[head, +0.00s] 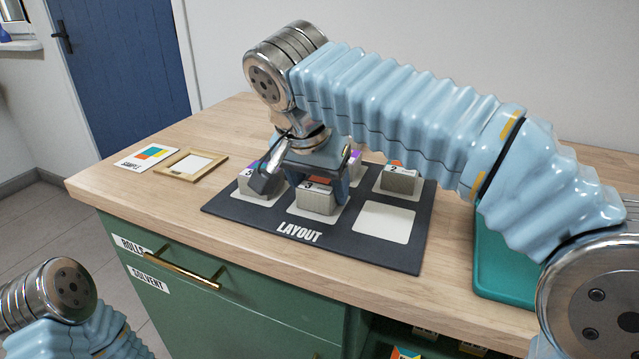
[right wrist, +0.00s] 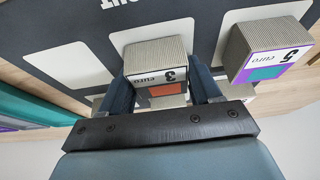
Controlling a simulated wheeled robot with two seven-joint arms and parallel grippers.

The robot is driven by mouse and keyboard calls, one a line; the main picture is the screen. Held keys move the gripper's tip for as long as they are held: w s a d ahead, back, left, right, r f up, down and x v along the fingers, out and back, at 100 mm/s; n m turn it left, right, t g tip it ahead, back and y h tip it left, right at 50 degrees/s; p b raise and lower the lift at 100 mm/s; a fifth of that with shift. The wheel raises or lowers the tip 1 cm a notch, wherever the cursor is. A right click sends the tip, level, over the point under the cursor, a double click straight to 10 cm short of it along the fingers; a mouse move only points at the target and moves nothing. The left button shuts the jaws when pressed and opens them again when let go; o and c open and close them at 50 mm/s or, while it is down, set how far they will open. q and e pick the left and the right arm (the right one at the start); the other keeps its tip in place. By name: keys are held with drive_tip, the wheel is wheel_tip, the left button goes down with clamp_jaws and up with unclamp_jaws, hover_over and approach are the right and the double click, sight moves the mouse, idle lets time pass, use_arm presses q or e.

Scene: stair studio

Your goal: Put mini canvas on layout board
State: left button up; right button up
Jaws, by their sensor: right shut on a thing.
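The mini canvas, a small block with grey woven sides and a "3 euro" label with orange on top, shows in the head view (head: 316,202) and the right wrist view (right wrist: 156,55). My right gripper (head: 308,186) is shut on it, with one finger on each side. The canvas is over a front white square of the dark layout board (head: 345,249) and appears to rest there, though its underside is hidden. My left gripper is outside the head view; only part of my left arm shows at the lower left.
A "5 euro" canvas (right wrist: 268,48) stands close beside the gripper. A "2" canvas (head: 399,181) and a purple-marked one (head: 355,164) stand farther back. A front-right white square (head: 385,222) is bare. A sample card (head: 147,158), wooden frame (head: 192,166) and green tray (head: 500,270) flank the board.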

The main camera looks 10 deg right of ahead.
drive_tip(key=o, duration=1)
drive_tip(key=shift+f, duration=0.1)
drive_tip(key=shift+o, duration=0.2)
drive_tip(key=shift+r, duration=0.25)
drive_tip(key=p+v, duration=0.3)
drive_tip(key=v, duration=0.8)
drive_tip(key=shift+s+r, duration=0.15)
drive_tip(key=shift+r, duration=0.2)
